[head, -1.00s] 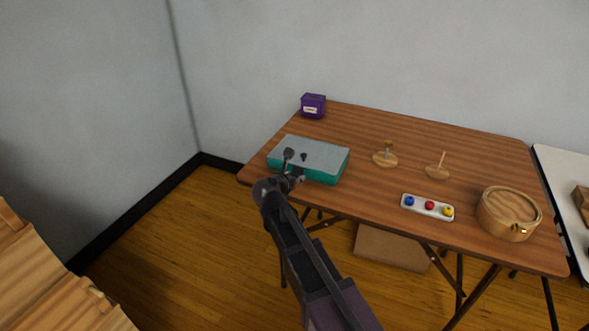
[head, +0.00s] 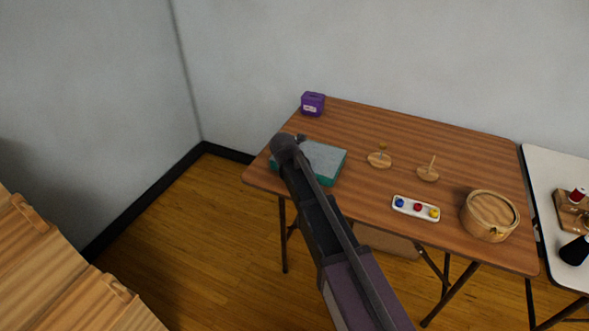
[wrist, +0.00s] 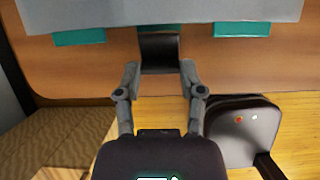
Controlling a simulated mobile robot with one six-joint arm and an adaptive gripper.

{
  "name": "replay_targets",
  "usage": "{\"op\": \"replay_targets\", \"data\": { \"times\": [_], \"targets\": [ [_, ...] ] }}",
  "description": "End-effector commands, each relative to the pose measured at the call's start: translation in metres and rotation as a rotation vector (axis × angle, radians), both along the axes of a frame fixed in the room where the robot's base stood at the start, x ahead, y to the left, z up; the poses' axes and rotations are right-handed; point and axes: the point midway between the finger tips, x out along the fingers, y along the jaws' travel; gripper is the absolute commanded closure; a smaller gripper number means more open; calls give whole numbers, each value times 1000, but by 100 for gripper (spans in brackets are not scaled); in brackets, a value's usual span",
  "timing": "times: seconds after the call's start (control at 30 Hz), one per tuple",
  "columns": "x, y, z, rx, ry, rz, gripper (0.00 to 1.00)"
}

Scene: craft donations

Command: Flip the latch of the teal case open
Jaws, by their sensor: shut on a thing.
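The teal case (head: 324,162) with a grey lid lies near the left end of the wooden table, partly hidden behind my arm. In the wrist view the grey lid (wrist: 150,11) fills the top edge, with a teal part (wrist: 80,38) showing below it on each side. A dark latch (wrist: 160,48) sits at the middle of the case's edge. My gripper (wrist: 160,78) has its two fingers on either side of the latch's lower end and is shut on it. In the head view my wrist hides the fingers and the latch.
A purple box (head: 313,104) stands at the table's back left corner. Two wooden spindles (head: 379,160), a white tray with coloured pieces (head: 416,208) and a round wooden box (head: 489,216) stand to the right. A white table (head: 545,185) adjoins on the right.

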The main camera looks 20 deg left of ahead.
Motion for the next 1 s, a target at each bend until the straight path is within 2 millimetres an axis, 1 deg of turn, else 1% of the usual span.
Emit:
{"op": "replay_targets", "data": {
  "times": [0.03,0.2,0.4,0.9,0.93,0.97,1.0],
  "targets": [
    [3,0,5,3,44,-3,97],
    [4,0,7,12,155,-2,97],
    [4,-1,8,16,231,-1,97],
    [3,-1,8,18,258,-2,97],
    [3,-1,8,18,258,-2,46],
    [3,-1,8,18,258,-2,38],
    [3,-1,8,17,257,-2,26]
  ]
}}
